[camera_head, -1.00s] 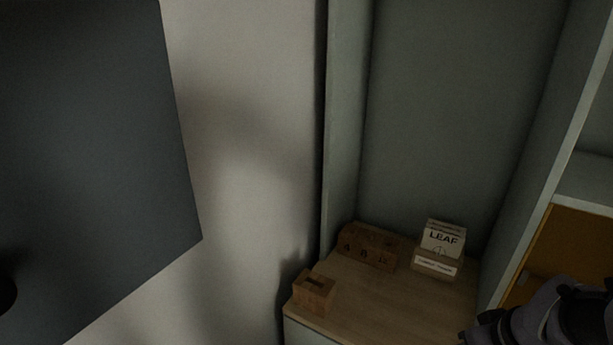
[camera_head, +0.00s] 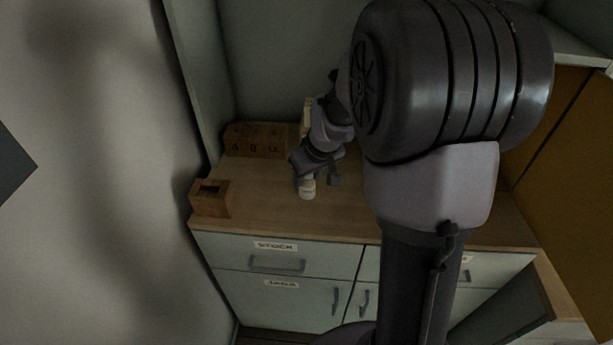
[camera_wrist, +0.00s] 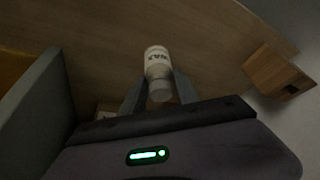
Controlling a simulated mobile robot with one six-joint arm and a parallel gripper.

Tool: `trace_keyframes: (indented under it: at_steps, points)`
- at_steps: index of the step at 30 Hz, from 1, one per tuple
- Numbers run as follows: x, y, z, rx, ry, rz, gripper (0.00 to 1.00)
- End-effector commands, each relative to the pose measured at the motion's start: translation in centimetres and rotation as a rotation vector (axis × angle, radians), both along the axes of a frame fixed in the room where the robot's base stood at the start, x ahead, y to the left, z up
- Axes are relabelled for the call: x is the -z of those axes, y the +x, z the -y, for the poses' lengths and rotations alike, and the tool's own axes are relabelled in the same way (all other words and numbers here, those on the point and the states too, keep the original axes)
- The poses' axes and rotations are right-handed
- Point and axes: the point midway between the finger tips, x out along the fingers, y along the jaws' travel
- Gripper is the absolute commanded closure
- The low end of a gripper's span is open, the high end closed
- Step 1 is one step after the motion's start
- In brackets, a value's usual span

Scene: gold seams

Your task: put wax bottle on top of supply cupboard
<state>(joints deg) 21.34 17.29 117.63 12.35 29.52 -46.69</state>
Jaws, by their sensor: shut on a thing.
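The wax bottle (camera_head: 307,189) is small and pale, and it shows below my gripper (camera_head: 318,174) in the head view. In the wrist view the bottle (camera_wrist: 157,58), with part of its "WAX" label showing, sits between the two fingers of my gripper (camera_wrist: 158,88), which is shut on it. The supply cupboard (camera_head: 265,222) has a wooden top and pale green fronts. The bottle is over the front middle of this top; I cannot tell whether it touches the wood.
A slotted wooden block (camera_head: 212,198) stands at the top's left front corner; it also shows in the wrist view (camera_wrist: 277,72). A numbered wooden block (camera_head: 255,140) stands at the back left. A pale box (camera_head: 307,117) is mostly hidden behind my gripper. My arm hides much of the right side.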

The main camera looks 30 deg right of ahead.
Motion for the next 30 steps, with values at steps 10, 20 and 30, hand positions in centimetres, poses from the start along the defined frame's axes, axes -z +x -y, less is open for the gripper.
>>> trace_keyframes:
  at_steps: [10, 20, 30]
  points:
    - [0.2, 0.0, 0.0, 0.000, 0.000, 0.000, 0.42]
    - [-0.2, 0.0, 0.0, 0.000, 0.000, 0.000, 0.42]
    - [-8.4, -3.2, 0.1, 0.000, -0.001, 0.003, 0.42]
